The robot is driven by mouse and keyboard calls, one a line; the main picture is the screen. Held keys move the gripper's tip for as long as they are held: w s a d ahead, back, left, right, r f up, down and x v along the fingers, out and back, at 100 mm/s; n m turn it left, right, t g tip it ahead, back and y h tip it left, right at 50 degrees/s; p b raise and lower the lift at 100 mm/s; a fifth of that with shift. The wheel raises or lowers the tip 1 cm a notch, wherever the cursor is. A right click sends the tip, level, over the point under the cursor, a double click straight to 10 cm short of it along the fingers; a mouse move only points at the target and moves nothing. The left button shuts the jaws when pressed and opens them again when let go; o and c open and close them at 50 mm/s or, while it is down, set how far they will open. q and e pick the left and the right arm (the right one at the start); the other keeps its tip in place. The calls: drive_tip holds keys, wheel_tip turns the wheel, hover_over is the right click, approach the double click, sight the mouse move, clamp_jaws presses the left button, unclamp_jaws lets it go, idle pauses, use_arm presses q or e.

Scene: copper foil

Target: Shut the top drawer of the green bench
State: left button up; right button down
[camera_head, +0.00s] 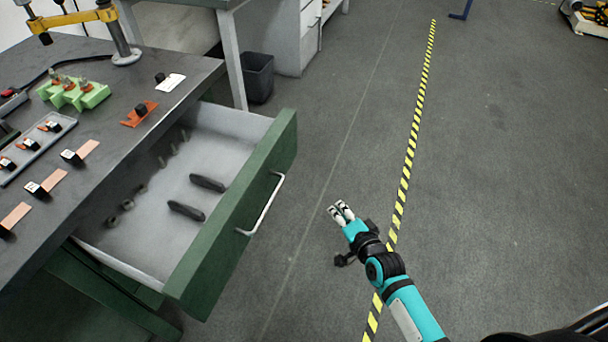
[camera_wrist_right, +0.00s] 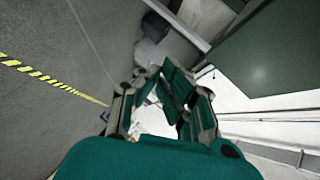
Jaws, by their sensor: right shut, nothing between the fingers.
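The top drawer (camera_head: 231,222) of the green bench is pulled well out, with its green front facing right and its pale inside showing. A pale bar handle (camera_head: 264,207) is on the front. Two dark handle-like items and several small dark parts lie inside. The bench's dark top (camera_head: 125,85) overhangs the drawer's back. My right gripper (camera_head: 341,209) is shut and empty, to the right of the handle and apart from it in the head view. Its fingers also show in the right wrist view (camera_wrist_right: 168,90), with a green panel beyond at upper right. My left gripper is not in view.
Small parts, a green block (camera_head: 75,95) and a yellow clamp arm (camera_head: 70,20) are on the bench top. A dark bin (camera_head: 257,78) stands on the floor behind the drawer. The grey floor right of the drawer is clear, with a yellow-black stripe (camera_head: 410,150).

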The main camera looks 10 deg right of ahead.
wheel_tip(320, 180, up, 10)
drive_tip(key=w+m+t+y+b, duration=0.1)
drive_tip(key=w+m+t+b, duration=0.1)
drive_tip(key=m+t+b, duration=0.2)
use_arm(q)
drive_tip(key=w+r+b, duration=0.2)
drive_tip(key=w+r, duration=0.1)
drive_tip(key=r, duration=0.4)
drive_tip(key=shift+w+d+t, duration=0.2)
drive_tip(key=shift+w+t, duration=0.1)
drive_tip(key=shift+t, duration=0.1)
use_arm(e)
drive_tip(key=w+a, duration=0.6)
drive_tip(key=w, duration=0.6)
drive_tip(key=shift+w+r, duration=0.15)
drive_tip(key=shift+r, duration=0.1)
